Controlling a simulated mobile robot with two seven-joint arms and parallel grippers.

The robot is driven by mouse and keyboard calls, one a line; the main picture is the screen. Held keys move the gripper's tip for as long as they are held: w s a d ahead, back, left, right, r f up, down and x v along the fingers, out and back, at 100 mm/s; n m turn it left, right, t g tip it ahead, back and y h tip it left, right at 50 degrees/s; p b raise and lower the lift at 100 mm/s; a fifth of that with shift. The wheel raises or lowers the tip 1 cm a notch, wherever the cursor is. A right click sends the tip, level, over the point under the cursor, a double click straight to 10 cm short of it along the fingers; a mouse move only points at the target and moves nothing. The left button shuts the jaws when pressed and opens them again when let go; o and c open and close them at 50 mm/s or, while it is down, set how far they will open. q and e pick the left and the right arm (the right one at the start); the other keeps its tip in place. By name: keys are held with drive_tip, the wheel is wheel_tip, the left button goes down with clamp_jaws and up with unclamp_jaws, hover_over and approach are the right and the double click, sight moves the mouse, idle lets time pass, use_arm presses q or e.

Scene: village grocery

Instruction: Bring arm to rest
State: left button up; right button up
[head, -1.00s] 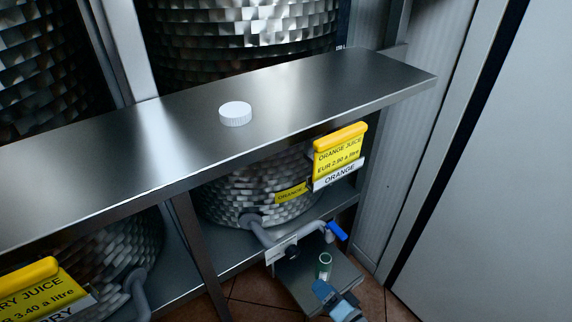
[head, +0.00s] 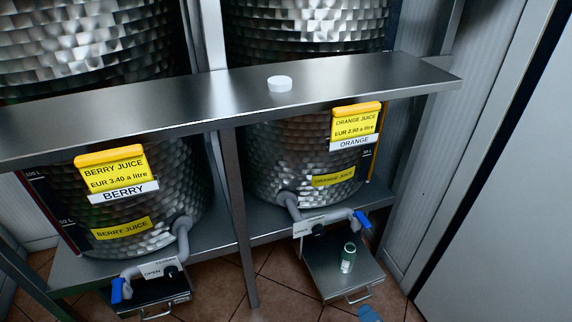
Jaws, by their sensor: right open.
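My right gripper (head: 368,313) shows only as a small blue part at the bottom edge, below the drip tray under the orange juice tap. It is open, holds nothing that I can see, and is apart from the green container. The green open-topped container (head: 348,258) stands upright on that drip tray (head: 325,272). A white ridged lid (head: 279,84) lies on the steel shelf (head: 180,103). My left gripper is not in view.
The orange juice tank (head: 290,160) has a tap with a blue lever (head: 362,220). The berry juice tank (head: 130,190) at left has its own tap with a blue lever (head: 117,290). Tiled floor (head: 280,275) shows below. A pale panel (head: 500,200) stands at right.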

drive_tip(key=d+n+g, duration=0.1)
drive_tip(key=d+n, duration=0.2)
drive_tip(key=d, duration=0.7)
drive_tip(key=s+a+r+n+g+h, duration=0.1)
drive_tip(key=s+a+r+n+g, duration=0.15)
drive_tip(key=s+r+n, duration=0.35)
drive_tip(key=s+a+r+n+g+h, duration=0.1)
drive_tip(key=s+a+r+n+g, duration=0.15)
drive_tip(key=s+r+n, duration=0.45)
drive_tip(key=w+a+m+t, duration=0.1)
drive_tip(key=w+a+m, duration=0.3)
drive_tip(key=a, duration=0.6)
use_arm(q)
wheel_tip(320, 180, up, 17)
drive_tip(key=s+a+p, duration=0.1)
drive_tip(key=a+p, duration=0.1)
drive_tip(key=p, duration=2.5)
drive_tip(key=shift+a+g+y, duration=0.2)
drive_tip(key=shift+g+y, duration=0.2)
use_arm(e)
drive_tip(key=s+d+r, duration=0.1)
drive_tip(key=r, duration=0.7)
drive_tip(key=s+d+r, duration=0.1)
drive_tip(key=d+r, duration=0.1)
drive_tip(key=r, duration=0.6)
drive_tip(key=shift+s+r+m+h, duration=0.35)
drive_tip(key=shift+r+m+h, duration=0.05)
drive_tip(key=shift+f, duration=0.1)
